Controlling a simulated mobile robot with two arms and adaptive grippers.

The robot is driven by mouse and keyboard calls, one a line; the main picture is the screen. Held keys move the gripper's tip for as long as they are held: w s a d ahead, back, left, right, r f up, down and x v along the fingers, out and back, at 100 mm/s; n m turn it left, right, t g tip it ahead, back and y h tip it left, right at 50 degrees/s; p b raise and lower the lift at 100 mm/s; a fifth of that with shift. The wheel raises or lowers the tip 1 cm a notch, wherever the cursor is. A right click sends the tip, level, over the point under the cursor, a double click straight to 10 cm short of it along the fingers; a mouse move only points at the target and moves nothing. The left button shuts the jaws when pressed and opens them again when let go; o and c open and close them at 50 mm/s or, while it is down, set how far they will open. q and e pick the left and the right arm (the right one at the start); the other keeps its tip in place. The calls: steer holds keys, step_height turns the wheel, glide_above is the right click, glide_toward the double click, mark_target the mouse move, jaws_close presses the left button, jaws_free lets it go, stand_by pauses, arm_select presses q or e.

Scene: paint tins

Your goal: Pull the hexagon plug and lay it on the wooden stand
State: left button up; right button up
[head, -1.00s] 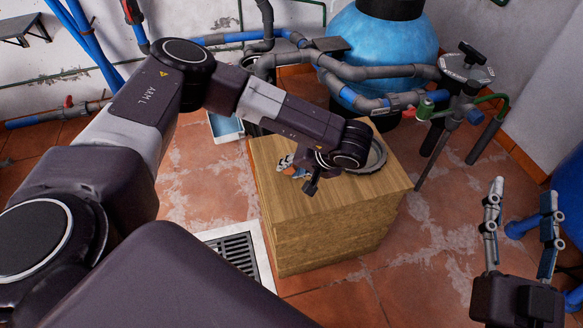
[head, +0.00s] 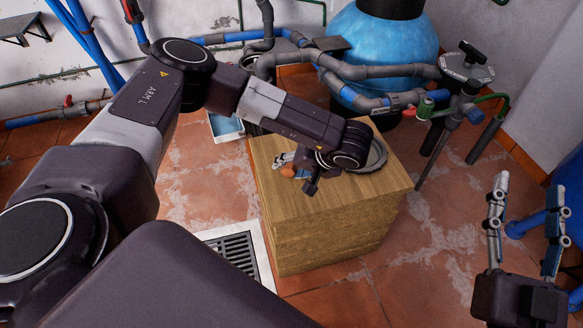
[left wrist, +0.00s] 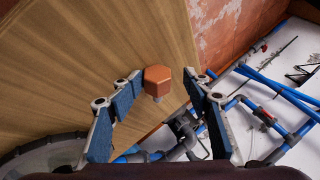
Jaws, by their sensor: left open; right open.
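The hexagon plug (left wrist: 157,80) is a small orange six-sided piece. In the left wrist view it shows between the two spread fingers of my left gripper (left wrist: 163,78), with a gap on each side. In the head view the plug (head: 288,171) is a small orange patch over the top of the wooden stand (head: 300,206), near its left edge, partly hidden by my gripper. It appears to rest on the wood (left wrist: 75,65). My left gripper is open, low over the stand. My right gripper (head: 527,188) is open and empty at the lower right, away from the stand.
A round grey ring or dish (head: 378,160) sits on the stand's back right, partly behind my left wrist. Grey and blue pipes (head: 385,72) and a blue tank (head: 385,45) stand behind. A floor drain (head: 238,250) lies left of the stand. The stand's front top is clear.

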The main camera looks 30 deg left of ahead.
arm_select(q)
steer(key=v, duration=1.2)
